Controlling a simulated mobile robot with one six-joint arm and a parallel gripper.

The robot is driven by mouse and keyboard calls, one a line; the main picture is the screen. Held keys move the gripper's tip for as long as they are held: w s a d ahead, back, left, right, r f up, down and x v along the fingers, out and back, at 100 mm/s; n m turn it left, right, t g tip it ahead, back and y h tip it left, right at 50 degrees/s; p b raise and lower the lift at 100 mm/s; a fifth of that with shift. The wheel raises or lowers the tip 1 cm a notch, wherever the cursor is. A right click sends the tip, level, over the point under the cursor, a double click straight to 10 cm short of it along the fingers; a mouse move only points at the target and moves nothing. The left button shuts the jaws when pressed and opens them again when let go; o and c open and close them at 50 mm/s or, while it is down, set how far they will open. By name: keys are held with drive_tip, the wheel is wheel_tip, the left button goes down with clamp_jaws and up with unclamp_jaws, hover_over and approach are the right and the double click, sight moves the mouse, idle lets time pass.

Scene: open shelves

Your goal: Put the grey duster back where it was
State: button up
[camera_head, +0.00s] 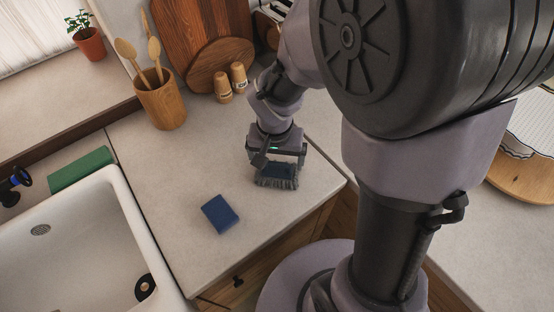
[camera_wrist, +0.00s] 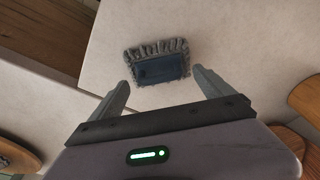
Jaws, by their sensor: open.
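The grey duster (camera_head: 276,181) has a dark blue pad and a shaggy grey fringe. It lies on the light countertop near the front right corner. In the wrist view the duster (camera_wrist: 157,66) lies just beyond my fingertips, centred between them. My gripper (camera_head: 274,165) is open and right at the duster in the head view, with the fingers pointing down at the counter. In the wrist view my gripper (camera_wrist: 160,85) has its fingers spread apart with nothing between them. Whether the fingers touch the duster cannot be told.
A blue sponge (camera_head: 220,214) lies left of the duster. A white sink (camera_head: 117,208) and a green block (camera_head: 81,170) are further left. A wooden utensil pot (camera_head: 161,105), two shakers (camera_head: 223,87) and cutting boards (camera_head: 201,30) stand at the back. The counter between is clear.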

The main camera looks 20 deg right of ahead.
wheel_tip(320, 180, up, 10)
drive_tip(key=s+p, duration=0.1)
drive_tip(key=p, duration=0.2)
wheel_tip(320, 180, up, 5)
drive_tip(key=t, duration=0.1)
hover_over(276, 177)
drive_tip(key=s, duration=0.3)
drive_tip(key=s+a+r+n+t+y, duration=0.1)
drive_tip(key=s+a+r+t+y, duration=0.1)
drive_tip(key=s+r, duration=0.4)
drive_tip(key=shift+s+a+r+t+y, duration=0.4)
drive_tip(key=shift+s+a+t, duration=0.15)
drive_tip(key=shift+s, duration=0.5)
drive_tip(key=shift+f, duration=0.1)
wheel_tip(276, 177, down, 7)
drive_tip(key=b, duration=0.7)
